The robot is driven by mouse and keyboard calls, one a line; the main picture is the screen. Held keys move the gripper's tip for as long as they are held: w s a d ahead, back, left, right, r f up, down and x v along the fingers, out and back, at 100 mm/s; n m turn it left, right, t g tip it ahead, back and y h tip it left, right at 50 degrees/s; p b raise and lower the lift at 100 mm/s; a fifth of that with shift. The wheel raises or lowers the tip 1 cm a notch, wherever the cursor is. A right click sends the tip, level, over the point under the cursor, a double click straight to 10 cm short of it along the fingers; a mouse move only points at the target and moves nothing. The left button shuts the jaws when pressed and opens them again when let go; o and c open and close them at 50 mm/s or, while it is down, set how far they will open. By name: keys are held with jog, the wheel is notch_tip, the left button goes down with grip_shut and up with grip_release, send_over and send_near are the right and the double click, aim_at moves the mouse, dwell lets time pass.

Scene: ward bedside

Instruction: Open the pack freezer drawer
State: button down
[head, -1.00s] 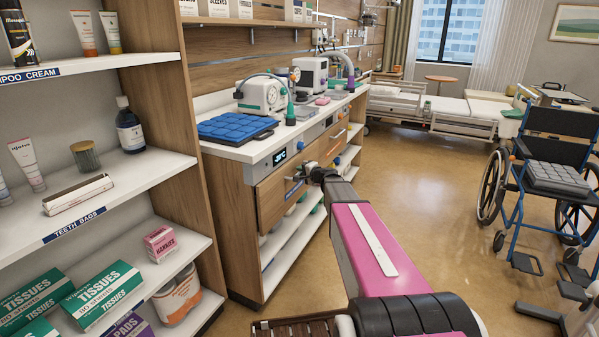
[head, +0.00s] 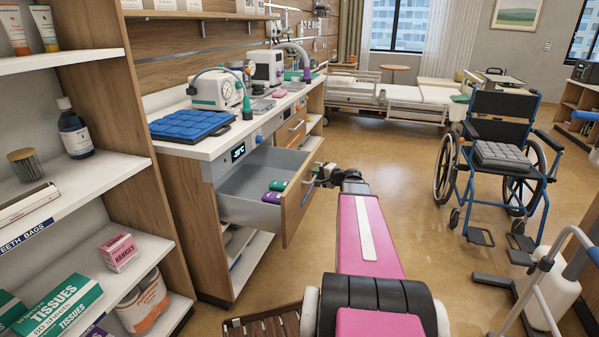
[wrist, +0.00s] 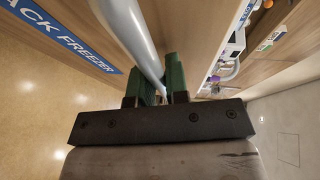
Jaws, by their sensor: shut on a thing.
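The pack freezer drawer (head: 237,212) stands pulled well out of the counter in the head view. Its wooden front also shows in the wrist view (wrist: 85,22), with a blue label reading "ACK FREEZER". A green pack (head: 278,185) and a purple-topped pack (head: 271,197) lie inside the grey drawer, near its front. My gripper (head: 322,175) is at the drawer front's outer face. In the wrist view its green-padded fingers (wrist: 162,88) are shut around the pale bar handle (wrist: 140,42). Part of the grip is hidden by the finger mount.
The counter above holds a blue padded tray (head: 190,125) and a white machine (head: 216,90). An open shelf unit (head: 110,185) stands close on the left. A wheelchair (head: 497,165) stands on the right. Floor between the drawer and wheelchair is clear.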

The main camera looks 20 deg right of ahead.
jog(key=s+d, duration=0.4)
jog(key=d, duration=0.2)
jog(key=shift+s, duration=0.25)
jog(key=shift+d, duration=0.1)
jog(key=c, duration=1.1)
grip_release()
jog(key=shift+c, duration=0.2)
jog(key=v, duration=1)
jog(key=shift+s+d, duration=0.2)
jog(key=shift+s, duration=0.15)
jog(key=shift+r, duration=0.1)
jog(key=shift+s, duration=0.1)
